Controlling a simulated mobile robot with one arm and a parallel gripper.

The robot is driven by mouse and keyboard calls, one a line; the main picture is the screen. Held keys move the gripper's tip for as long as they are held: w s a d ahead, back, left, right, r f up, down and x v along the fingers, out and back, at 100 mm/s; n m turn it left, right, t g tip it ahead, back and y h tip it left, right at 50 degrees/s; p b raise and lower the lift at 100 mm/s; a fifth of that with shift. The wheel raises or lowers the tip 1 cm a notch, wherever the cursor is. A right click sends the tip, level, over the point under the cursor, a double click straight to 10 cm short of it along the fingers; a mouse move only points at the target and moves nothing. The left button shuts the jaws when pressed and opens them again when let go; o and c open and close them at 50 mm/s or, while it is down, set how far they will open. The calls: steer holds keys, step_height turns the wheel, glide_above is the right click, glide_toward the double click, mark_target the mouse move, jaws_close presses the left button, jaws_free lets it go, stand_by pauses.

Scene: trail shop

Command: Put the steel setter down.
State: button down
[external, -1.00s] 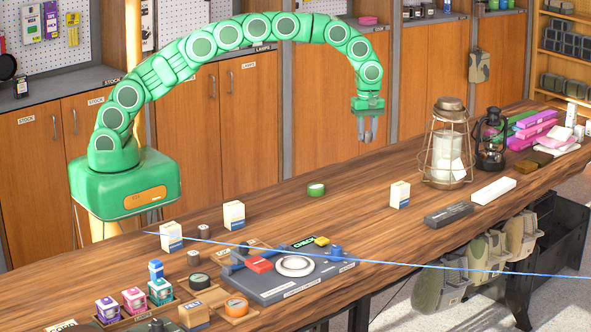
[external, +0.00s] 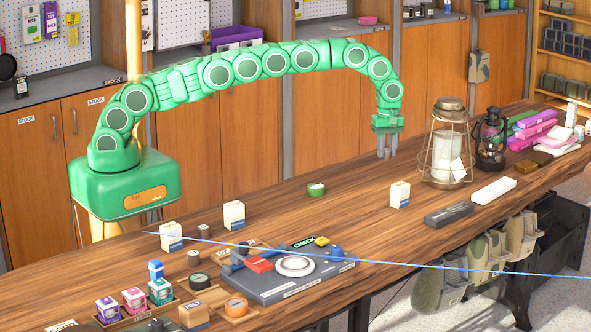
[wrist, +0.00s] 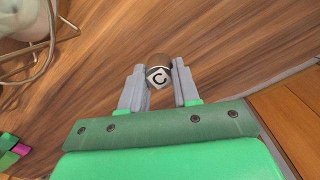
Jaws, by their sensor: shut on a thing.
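My gripper (external: 387,154) is shut on a small steel setter (wrist: 158,74) that shows between the fingertips in the wrist view. The setter has a white face with a black "C" and a brownish-grey end. In the external view the fingers point down over the back part of the wooden counter (external: 350,195), left of the wire-caged lantern (external: 447,150). The setter cannot be made out there. I cannot tell whether it touches the counter.
A dark block (external: 448,214) and a white block (external: 494,191) lie right. The counter between tape and box is clear.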

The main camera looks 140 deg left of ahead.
mark_target(390, 173)
steer(key=shift+w+a+f, duration=0.25)
steer(key=shift+a+f, duration=0.05)
steer(key=shift+w+a+f, duration=0.1)
steer(key=shift+a+f, duration=0.05)
steer(key=shift+f, duration=0.15)
steer(key=shift+w+a+f, duration=0.1)
steer(key=shift+a+f, duration=0.05)
steer(key=shift+f, duration=0.1)
steer(key=shift+f, duration=1.45)
steer(key=shift+f, duration=0.15)
steer(key=c, duration=0.8)
jaws_free()
step_height(390, 173, up, 8)
steer(key=shift+f, duration=0.1)
